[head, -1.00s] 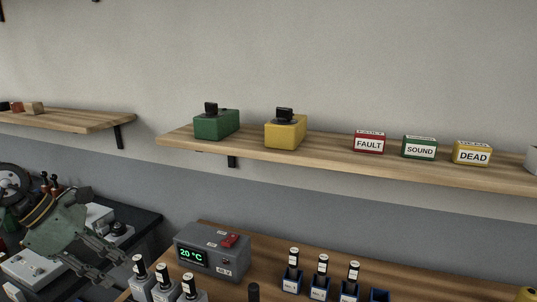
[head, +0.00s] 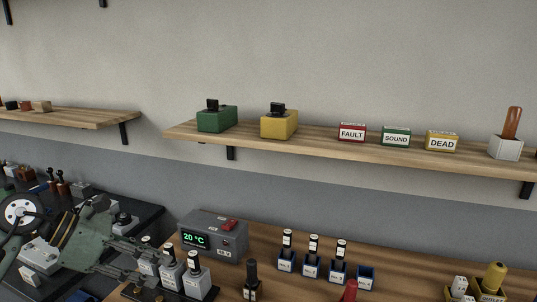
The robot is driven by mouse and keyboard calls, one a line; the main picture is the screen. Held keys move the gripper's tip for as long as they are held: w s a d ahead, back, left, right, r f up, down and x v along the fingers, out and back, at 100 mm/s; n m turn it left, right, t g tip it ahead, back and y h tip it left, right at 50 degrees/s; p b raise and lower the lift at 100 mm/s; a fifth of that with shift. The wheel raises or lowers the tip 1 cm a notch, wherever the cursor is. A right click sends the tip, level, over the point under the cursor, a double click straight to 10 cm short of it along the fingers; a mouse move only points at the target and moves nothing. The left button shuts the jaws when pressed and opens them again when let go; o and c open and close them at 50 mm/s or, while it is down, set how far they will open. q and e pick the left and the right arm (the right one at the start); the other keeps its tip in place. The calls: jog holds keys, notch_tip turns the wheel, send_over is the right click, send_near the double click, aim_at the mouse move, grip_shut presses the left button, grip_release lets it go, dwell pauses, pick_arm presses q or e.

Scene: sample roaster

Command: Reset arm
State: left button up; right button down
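My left gripper (head: 155,265) is at the lower left, its arm coming in from the left edge. Its two fingers are apart and point right, with nothing seen held between them. The fingertips overlap, in the picture, the grey blocks (head: 196,283) that hold black-capped vials; I cannot tell whether they touch. My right gripper is not in view.
A grey box with a 20 °C display (head: 213,235) stands behind the blocks. Several blue holders with vials (head: 311,268) stand to its right. The wall shelf (head: 300,144) carries coloured boxes and labelled blocks. A dark bench (head: 140,220) is at left.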

pick_arm(q)
jog(key=d+r+n+t+h, duration=0.85)
jog(key=d+n+t, duration=0.2)
jog(key=n, duration=0.25)
jog(key=s+a+f+n+y, duration=0.2)
jog(key=a+f+n+y, duration=0.4)
jog(key=f+n+y, duration=0.65)
jog(key=s+a+f+n+y, duration=0.2)
jog(key=a+f+n+y, duration=0.6)
jog(key=n, duration=0.7)
jog(key=s+d+f+n+g+h, duration=0.1)
jog(key=s+d+f+n+g, duration=0.2)
jog(key=s+f, duration=0.4)
jog(key=s+d+f+n+g+h, duration=0.1)
jog(key=s+d+f+g, duration=0.1)
jog(key=s+f+g, duration=0.55)
jog(key=s+d+f+n+g+h, duration=0.1)
jog(key=s+d+f+n, duration=0.2)
jog(key=s, duration=0.7)
notch_tip(320, 180, down, 27)
jog(key=s+m+g, duration=0.1)
jog(key=s+m, duration=0.1)
jog(key=s+a+f, duration=0.1)
jog(key=s+f, duration=0.7)
jog(key=s+a+f+g, duration=0.1)
jog(key=s+a+f, duration=0.1)
jog(key=s+f, duration=0.5)
jog(key=shift+s+a+f, duration=0.25)
jog(key=shift+s+f, duration=0.15)
jog(key=shift+s, duration=0.35)
